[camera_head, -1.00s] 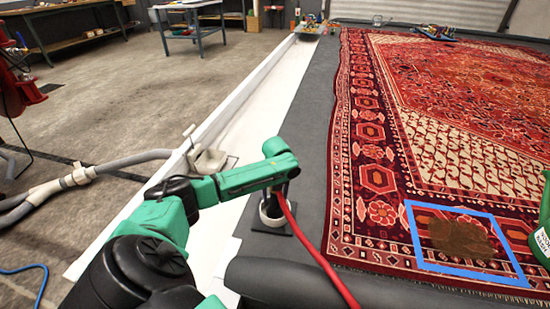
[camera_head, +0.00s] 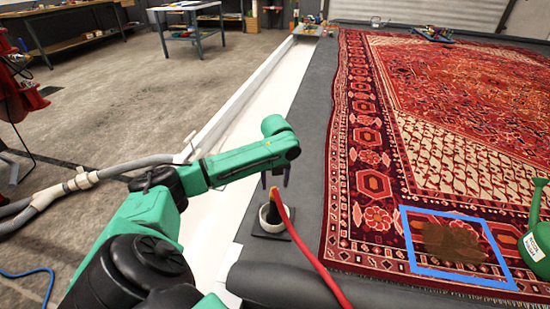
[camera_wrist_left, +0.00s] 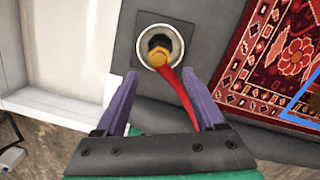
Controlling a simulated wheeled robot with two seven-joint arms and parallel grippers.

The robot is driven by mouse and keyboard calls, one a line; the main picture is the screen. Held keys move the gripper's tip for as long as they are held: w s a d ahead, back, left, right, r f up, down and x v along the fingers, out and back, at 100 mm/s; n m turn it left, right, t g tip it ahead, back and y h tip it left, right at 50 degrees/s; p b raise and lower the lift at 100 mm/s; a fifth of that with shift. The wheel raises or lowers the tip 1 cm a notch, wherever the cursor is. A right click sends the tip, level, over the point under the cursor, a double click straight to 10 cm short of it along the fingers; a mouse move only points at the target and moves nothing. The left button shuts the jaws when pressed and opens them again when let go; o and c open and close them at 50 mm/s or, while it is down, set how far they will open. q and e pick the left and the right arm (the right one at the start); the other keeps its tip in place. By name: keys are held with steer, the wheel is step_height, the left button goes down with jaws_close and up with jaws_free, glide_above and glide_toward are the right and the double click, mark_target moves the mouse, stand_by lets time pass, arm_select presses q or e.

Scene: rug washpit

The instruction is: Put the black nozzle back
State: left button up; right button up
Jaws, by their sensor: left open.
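The black nozzle (camera_head: 273,211) stands in a white ring holder (camera_head: 263,222) on a dark square plate (camera_head: 268,235). Its brass end is up, and a red hose (camera_head: 312,260) runs from it toward the front. The wrist view looks down on the brass end (camera_wrist_left: 159,55) inside the ring (camera_wrist_left: 144,38). My left gripper (camera_head: 275,180) is open and empty just above the nozzle. In the wrist view its two purple fingers (camera_wrist_left: 159,75) are apart, with the red hose passing between them. The nozzle's lower part is hidden in the ring. My right gripper is not in view.
A patterned red rug (camera_head: 420,130) lies right of the holder, with a blue frame (camera_head: 415,268) around a brown stain (camera_head: 452,242). A green can (camera_head: 541,250) stands at the right edge. A white trough (camera_head: 235,130) and grey hose (camera_head: 120,168) lie left.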

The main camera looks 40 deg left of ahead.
arm_select(q)
steer(key=s+d+f+n+h, duration=0.1)
steer(key=s+d+f+n, duration=0.2)
steer(key=d, duration=0.4)
steer(key=s+d+f+n+h, duration=0.1)
steer(key=s+d+f+n, duration=0.3)
steer(key=d, duration=0.3)
steer(key=s+d+f+n+h, duration=0.1)
steer(key=s+d+f+n, duration=0.2)
steer(key=d, duration=0.4)
steer(key=shift+s+d+f+n+t, duration=0.2)
steer(key=shift+s+d+n+t, duration=0.2)
steer(key=shift+s+n, duration=0.2)
steer(key=s+n, duration=0.2)
steer(key=n, duration=0.1)
steer(key=s+n, duration=0.2)
steer(key=shift+d+r, duration=0.25)
steer(key=shift+d, duration=0.15)
steer(key=s+n, duration=0.1)
steer(key=n, duration=0.1)
steer(key=s+a+n, duration=0.1)
steer(key=n, duration=0.1)
steer(key=s+a+r+n, duration=0.1)
steer(key=s+n, duration=0.1)
steer(key=shift+t, duration=0.4)
steer(key=shift+s+a+n+y, duration=0.2)
steer(key=shift+s+n+y, duration=0.1)
steer(key=shift+n, duration=0.3)
steer(key=shift+w, duration=0.15)
